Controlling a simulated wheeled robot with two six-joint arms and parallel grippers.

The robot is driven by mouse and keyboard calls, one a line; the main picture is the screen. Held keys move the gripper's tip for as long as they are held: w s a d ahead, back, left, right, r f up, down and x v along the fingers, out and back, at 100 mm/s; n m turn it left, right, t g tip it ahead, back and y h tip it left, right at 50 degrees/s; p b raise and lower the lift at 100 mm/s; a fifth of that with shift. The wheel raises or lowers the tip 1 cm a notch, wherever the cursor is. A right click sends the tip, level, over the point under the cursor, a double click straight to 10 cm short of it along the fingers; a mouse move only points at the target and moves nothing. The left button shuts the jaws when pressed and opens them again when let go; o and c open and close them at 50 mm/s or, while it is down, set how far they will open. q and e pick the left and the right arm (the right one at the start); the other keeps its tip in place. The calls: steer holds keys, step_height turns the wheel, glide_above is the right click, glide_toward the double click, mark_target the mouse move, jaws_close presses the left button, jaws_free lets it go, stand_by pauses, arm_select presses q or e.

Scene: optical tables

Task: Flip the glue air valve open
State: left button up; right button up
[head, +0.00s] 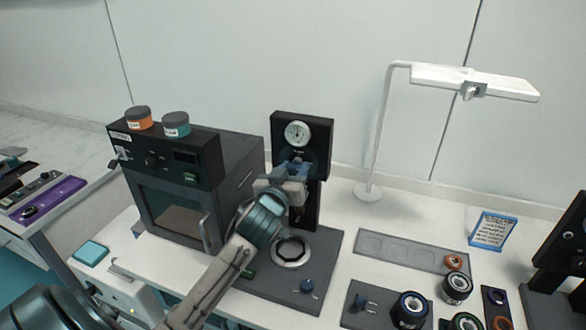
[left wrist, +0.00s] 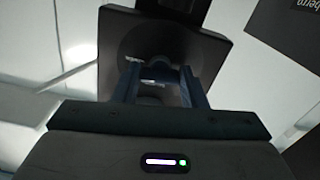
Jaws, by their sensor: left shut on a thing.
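The glue station's black upright (head: 318,140) carries a round white gauge (head: 297,133) and stands on a dark base plate (head: 325,262). My left gripper (head: 291,178) is at the front of the upright, just below the gauge. It is shut on a small blue valve handle (head: 298,162), mostly hidden behind the fingers. In the left wrist view the two fingers (left wrist: 160,88) reach toward a dark panel (left wrist: 215,50), with the handle (left wrist: 160,64) between their tips. The handle's exact angle is hard to tell. My right gripper is not in view.
A dark oven (head: 180,200) with two jars on top stands left of the station. A ring (head: 291,252) and a blue knob (head: 307,286) sit on the base plate. A grey tray (head: 395,250), several rolls and a white lamp (head: 385,130) are to the right.

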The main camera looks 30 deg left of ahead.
arm_select(q)
steer(key=shift+m+p, duration=0.35)
steer(key=shift+m, duration=0.65)
steer(key=o, duration=1)
steer(key=b+v, duration=0.3)
steer(key=v, duration=0.8)
